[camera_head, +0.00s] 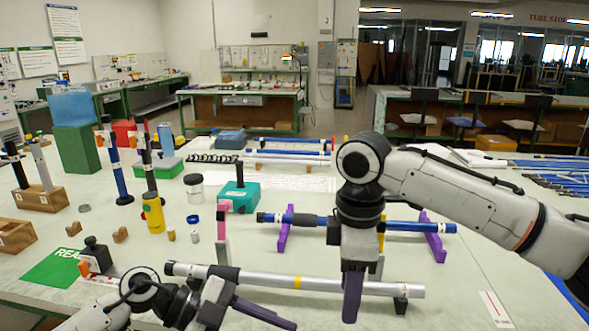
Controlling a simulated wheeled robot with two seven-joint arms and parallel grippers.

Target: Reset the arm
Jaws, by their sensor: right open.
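My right gripper (352,300) points down in front of the blue rod (395,226) and above or in front of the silver rod (325,284). It is open, seen nearly edge-on, with nothing visible between its fingers. Its arm comes in from the right. My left gripper (268,312) is low at the bottom of the view, in front of the left half of the silver rod. Its dark fingers point right. I cannot tell whether they are apart, and no held thing shows.
The blue rod lies on purple supports (434,236). Blue rods (555,180) lie far right. The front right table is mostly clear.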

